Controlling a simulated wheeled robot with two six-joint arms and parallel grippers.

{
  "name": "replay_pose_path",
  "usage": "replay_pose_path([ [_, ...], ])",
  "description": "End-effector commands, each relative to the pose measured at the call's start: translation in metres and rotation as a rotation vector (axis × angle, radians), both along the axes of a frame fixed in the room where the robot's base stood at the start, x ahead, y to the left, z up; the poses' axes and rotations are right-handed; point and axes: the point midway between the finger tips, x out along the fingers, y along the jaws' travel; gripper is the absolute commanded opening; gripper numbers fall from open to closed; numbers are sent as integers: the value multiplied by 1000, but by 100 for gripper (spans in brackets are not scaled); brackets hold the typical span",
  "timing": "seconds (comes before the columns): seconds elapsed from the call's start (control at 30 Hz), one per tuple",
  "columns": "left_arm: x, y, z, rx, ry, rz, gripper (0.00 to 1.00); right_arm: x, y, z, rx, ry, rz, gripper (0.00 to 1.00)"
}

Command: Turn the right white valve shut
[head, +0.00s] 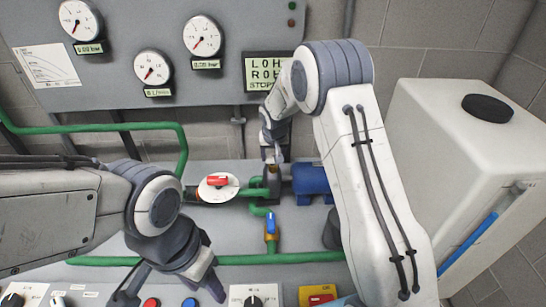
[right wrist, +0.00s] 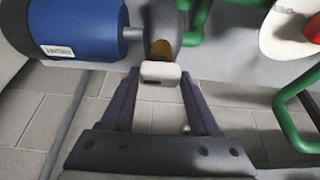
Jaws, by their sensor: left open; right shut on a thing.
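The white valve handle (right wrist: 160,73) is a small, pale, rounded block in front of a dark fitting with a brass-coloured part. It shows between the fingertips of my right gripper (right wrist: 160,84), which is shut on it. In the head view my right gripper (head: 273,156) reaches down at the pump, and the arm and fingers hide the handle there. How far the valve is turned cannot be told. My left gripper (head: 172,292) is open and empty, low at the left above the front panel.
A blue motor (head: 312,180) sits right of the pump. A red-handled valve on a white disc (head: 218,188) and a blue-handled valve (head: 271,228) stand on green pipes (head: 200,260) nearby. Gauges (head: 203,38) hang behind; a white tank (head: 440,130) stands right.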

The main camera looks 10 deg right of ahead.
Motion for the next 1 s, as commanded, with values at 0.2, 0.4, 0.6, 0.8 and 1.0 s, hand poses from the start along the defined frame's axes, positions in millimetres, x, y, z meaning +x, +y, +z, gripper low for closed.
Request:
replay_pose_path([
  [0.2,0,0,-3,0,0,0,50,1,0,1,2,-2,-29,7],
  [0.4,0,0,-2,0,0,0,50,0,0,1,3,-2,-33,7],
  [0.6,0,0,-2,0,0,0,50,0,0,1,3,-2,-33,78],
  [0.8,0,0,-2,0,0,0,50,0,0,0,2,0,-32,92],
  [1.0,0,0,-3,0,0,0,50,-1,0,3,2,-1,-31,92],
])
